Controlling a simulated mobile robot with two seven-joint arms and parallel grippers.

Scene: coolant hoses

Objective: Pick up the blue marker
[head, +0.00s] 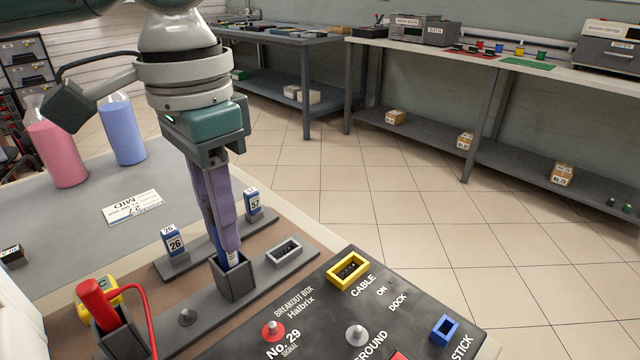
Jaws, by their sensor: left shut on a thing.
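My left gripper (229,244) points down over a dark grey square holder (234,286) on the grey strip of the bench. Its long purple-grey fingers are shut on the blue marker (232,259). Only a small white and blue part of the marker shows at the fingertips, at the mouth of the holder. The rest is hidden by the fingers and the holder walls. I cannot tell how deep the marker sits. My right gripper is not in view.
A red probe (97,303) with a red cable stands in a holder at the left. The blue tags 26 (174,242) and 57 (254,205) stand behind the gripper. A black breakout box (318,322) lies at the right. Pink (57,150) and blue (122,132) bottles stand behind.

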